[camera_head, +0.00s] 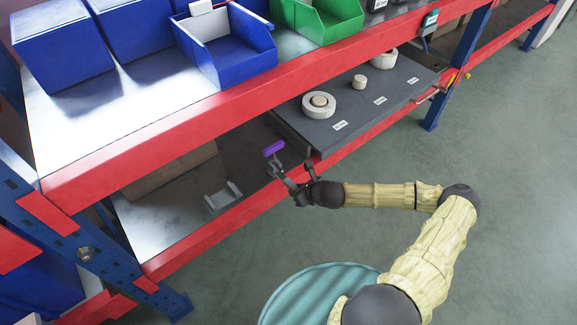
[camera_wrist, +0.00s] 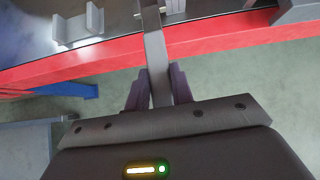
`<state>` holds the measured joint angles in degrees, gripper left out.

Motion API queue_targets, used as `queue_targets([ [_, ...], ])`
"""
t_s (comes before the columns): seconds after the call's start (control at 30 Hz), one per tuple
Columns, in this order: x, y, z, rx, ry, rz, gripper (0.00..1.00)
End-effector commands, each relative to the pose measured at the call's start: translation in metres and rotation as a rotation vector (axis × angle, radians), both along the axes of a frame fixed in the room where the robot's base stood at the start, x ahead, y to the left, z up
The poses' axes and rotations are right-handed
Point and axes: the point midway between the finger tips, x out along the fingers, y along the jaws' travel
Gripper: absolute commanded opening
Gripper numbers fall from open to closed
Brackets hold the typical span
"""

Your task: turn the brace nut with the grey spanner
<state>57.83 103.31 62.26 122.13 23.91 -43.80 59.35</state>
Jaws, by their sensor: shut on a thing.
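My gripper (camera_head: 298,189) is at the front edge of the lower shelf, left of the dark grey board. In the wrist view my gripper's fingers (camera_wrist: 158,92) are shut on the grey spanner (camera_wrist: 155,58), a flat grey bar that runs forward from between them over the red beam. In the head view the spanner (camera_head: 279,171) shows only as a small grey piece beyond the fingers. A nut (camera_head: 85,254) shows on the blue upright at the lower left, well apart from my gripper. I cannot tell for certain that it is the brace nut.
A grey open bracket (camera_head: 222,196) stands on the lower shelf (camera_head: 160,232). A purple piece (camera_head: 273,149) is just beyond the spanner. The dark board (camera_head: 350,108) bears round pale parts. Blue bins (camera_head: 225,55) and a green bin (camera_head: 318,18) stand above. The red beam (camera_head: 205,245) edges the shelf.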

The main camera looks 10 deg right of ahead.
Motion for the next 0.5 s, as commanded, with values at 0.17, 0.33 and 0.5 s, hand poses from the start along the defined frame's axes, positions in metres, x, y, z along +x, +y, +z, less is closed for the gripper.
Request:
queue_targets([
  [0.17,0.019,-0.022,0.025,-0.007,-0.008,-0.23,0.0],
  [0.33,0.036,-0.041,0.055,-0.007,-0.01,-0.455,0.0],
  [0.5,0.043,-0.049,0.07,-0.001,-0.003,-0.566,0.0],
])
